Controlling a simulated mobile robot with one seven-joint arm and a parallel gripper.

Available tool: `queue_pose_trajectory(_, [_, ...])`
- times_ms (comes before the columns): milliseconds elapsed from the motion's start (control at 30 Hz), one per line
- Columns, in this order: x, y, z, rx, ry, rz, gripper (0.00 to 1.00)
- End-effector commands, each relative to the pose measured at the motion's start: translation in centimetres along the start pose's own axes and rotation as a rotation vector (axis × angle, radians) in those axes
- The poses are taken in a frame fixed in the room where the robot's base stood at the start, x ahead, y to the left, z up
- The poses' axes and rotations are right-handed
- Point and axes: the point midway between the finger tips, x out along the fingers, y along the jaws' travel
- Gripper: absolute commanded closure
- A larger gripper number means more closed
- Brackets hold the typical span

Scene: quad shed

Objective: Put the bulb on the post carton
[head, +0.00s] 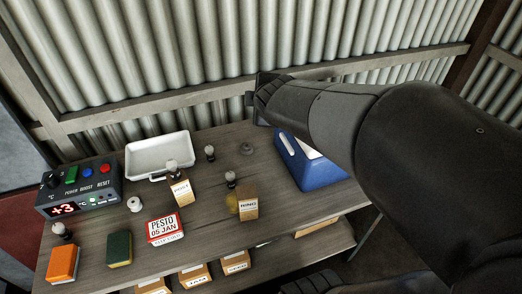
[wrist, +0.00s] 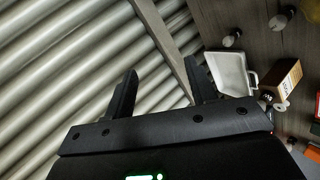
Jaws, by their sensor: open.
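Several small pieces with pale round heads and dark bases look like bulbs: one at the back middle of the bench (head: 210,152), one behind the right carton (head: 230,178), one at the left (head: 62,231), and one at the post carton (head: 172,166). I cannot tell which is the task's bulb, or whether the last stands on or behind the carton. The post carton (head: 181,193) is a small tan box with a white label. My gripper (head: 262,96) is up near the corrugated wall, away from the bulbs. In the wrist view its fingers (wrist: 160,86) are apart and empty.
Sponges stand at front left. More cartons sit on a lower shelf.

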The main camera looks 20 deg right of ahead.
Motion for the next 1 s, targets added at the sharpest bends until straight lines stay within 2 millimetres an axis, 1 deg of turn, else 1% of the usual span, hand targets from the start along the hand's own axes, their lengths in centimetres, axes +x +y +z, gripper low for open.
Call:
queue_pose_trajectory(33, [-2.0,-0.7,0.4,0.148,-0.033,-0.030,0.48])
queue_pose_trajectory(100, [-4.5,-2.5,0.9,0.369,-0.086,-0.091,0.48])
queue_pose_trajectory(167, [-6.6,-4.2,1.1,0.552,-0.130,-0.144,0.48])
queue_pose_trajectory(200, [-8.0,-5.4,1.1,0.666,-0.159,-0.180,0.48])
queue_pose_trajectory(300, [-11.2,-8.3,0.9,0.913,-0.228,-0.266,0.48])
queue_pose_trajectory(433, [-14.1,-11.0,0.3,1.125,-0.298,-0.352,0.48])
queue_pose_trajectory(500, [-15.1,-12.0,0.1,1.191,-0.325,-0.381,0.48])
queue_pose_trajectory(600, [-15.7,-12.6,0.0,1.236,-0.345,-0.403,0.48])
queue_pose_trajectory(1000, [-15.8,-12.7,0.0,1.241,-0.348,-0.405,0.48])
